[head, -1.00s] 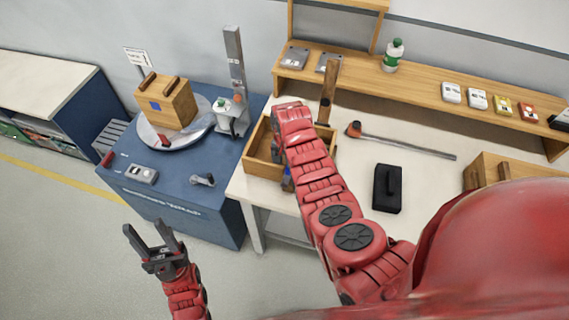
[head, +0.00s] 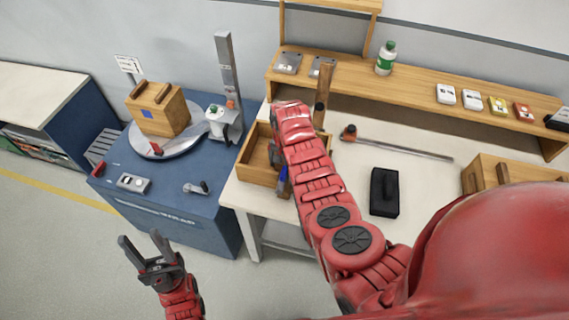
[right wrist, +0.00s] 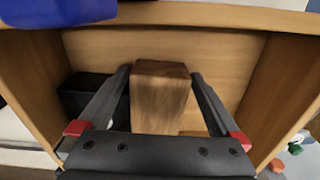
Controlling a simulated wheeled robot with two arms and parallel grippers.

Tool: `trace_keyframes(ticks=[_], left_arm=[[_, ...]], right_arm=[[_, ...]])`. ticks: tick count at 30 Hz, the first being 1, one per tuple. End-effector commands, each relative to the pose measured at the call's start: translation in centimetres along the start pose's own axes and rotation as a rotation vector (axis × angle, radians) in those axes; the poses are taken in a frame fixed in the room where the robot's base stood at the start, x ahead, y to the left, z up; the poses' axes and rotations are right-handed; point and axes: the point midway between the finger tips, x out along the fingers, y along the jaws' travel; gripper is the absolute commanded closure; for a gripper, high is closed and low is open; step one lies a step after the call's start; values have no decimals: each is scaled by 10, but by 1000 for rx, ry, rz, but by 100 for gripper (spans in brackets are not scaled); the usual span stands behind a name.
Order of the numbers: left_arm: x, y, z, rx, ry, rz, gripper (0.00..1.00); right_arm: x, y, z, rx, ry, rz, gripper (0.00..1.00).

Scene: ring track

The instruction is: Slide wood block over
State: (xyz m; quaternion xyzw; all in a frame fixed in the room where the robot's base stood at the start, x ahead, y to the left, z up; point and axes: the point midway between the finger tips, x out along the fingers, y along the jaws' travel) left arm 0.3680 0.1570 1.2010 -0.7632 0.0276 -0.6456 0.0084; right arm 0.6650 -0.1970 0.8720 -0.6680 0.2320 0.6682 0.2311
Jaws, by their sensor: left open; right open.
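A brown wood block (right wrist: 160,95) stands inside an open wooden tray (right wrist: 240,60) in the right wrist view. The open fingers of my right gripper (right wrist: 160,105) lie on either side of it; I cannot tell whether they touch it. In the head view the wooden tray (head: 256,175) sits at the left end of the white workbench, and my right arm hides part of it and most of the right gripper. My left gripper (head: 146,255) is open and empty over the floor, in front of the blue cabinet.
A blue cabinet (head: 160,205) carries a round turntable (head: 185,142) with a wooden box (head: 160,108). On the white bench (head: 410,145) lie a black block (head: 384,192) and a long-handled tool (head: 400,146). A wooden shelf (head: 420,85) with a green-white bottle (head: 386,58) stands behind.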

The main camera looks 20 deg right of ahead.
Motion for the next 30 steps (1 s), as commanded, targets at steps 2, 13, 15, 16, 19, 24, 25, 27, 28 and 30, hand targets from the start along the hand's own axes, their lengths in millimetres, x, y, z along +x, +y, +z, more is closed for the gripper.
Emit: trace_keyframes(ticks=[2, 13, 15, 16, 19, 24, 25, 27, 28, 30], left_arm=[[-1, 0, 0, 0, 0, 0, 50], [-17, 1, 3, 0, 0, 0, 50], [-22, 1, 4, 0, 0, 0, 50], [-23, 1, 4, 0, 0, 0, 50], [-25, 1, 4, 0, 0, 0, 50], [8, 0, -1, 0, 1, 0, 50], [10, 0, -2, 0, 0, 0, 50], [14, -1, -2, 0, 0, 0, 50], [16, -1, -3, 0, 0, 0, 50], [15, -1, -2, 0, 0, 0, 50]], right_arm=[[-1, 0, -1, 0, 2, -1, 0], [-40, -1, -3, 0, 8, -6, 0], [-54, 0, -2, 0, 7, -4, 0], [-61, -1, -2, 0, 10, -5, 0], [-88, -1, -2, 0, 7, -4, 0], [-132, -1, 0, -1, 2, 2, 0], [-137, -2, 0, -2, 2, 1, 0], [-148, -2, 0, -2, 3, 0, 0], [-153, -2, 0, -2, 2, -2, 0], [-158, -2, 0, -1, 1, 1, 0]])
